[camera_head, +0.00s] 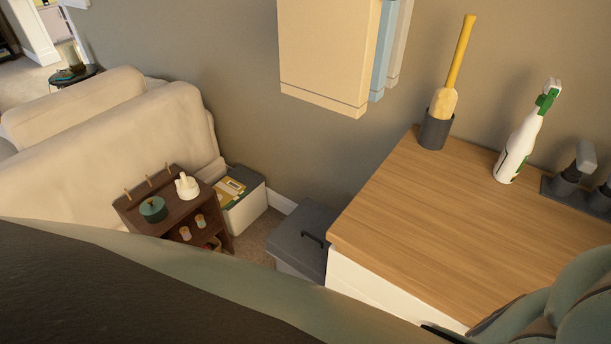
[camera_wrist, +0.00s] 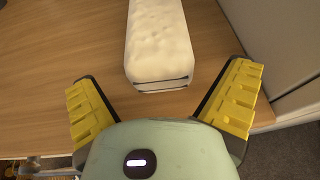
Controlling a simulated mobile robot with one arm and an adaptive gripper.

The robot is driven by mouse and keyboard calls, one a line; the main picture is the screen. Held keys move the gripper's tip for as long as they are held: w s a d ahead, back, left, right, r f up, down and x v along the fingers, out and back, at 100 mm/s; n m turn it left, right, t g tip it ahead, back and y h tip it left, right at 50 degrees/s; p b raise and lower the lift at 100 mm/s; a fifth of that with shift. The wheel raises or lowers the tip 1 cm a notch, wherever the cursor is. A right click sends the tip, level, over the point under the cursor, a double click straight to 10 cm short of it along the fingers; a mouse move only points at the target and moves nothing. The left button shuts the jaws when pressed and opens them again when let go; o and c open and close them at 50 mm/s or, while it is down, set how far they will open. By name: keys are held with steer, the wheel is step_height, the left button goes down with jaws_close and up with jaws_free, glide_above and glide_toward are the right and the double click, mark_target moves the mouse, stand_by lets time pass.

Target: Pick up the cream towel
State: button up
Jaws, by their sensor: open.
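In the wrist view a cream, bumpy, towel-like block (camera_wrist: 158,40) with dark bands across its near end lies on a wooden surface. My gripper (camera_wrist: 163,80) is open, with one yellow-padded finger on each side of the block's near end and visible gaps to both. I cannot tell whether the fingers are at its height. Its far end is cut off by the frame. In the head view a cream hanging panel (camera_head: 325,55), perhaps a towel, hangs on the wall beside blue and grey ones. I cannot tell which is the task's towel.
The wooden counter (camera_head: 430,210) holds a grey cup (camera_head: 435,131) with a yellow-handled tool, a spray bottle (camera_head: 520,145) and a dark rack (camera_head: 577,195). A grey lidded bin (camera_head: 300,238) and small brown shelf (camera_head: 165,215) stand at left. The counter's middle is clear.

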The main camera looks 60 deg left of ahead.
steer(key=shift+w+a+f, duration=0.2)
steer(key=shift+w+f, duration=0.1)
steer(key=shift+w, duration=0.3)
steer(key=c, duration=1.2)
steer(key=shift+r, duration=0.15)
steer(key=shift+c, duration=0.2)
steer(key=shift+r, duration=0.75)
steer(key=shift+s+a+r, duration=0.15)
steer(key=shift+r, duration=0.75)
steer(key=s, duration=0.2)
steer(key=s+a, duration=0.1)
steer(key=s+a+r+p, duration=0.1)
steer(key=s, duration=0.1)
steer(key=shift+s, duration=0.3)
steer(key=s+a+p, duration=0.3)
steer(key=s+p, duration=0.3)
steer(key=s, duration=0.3)
steer(key=shift+a+r, duration=0.2)
steer(key=shift+r, duration=0.05)
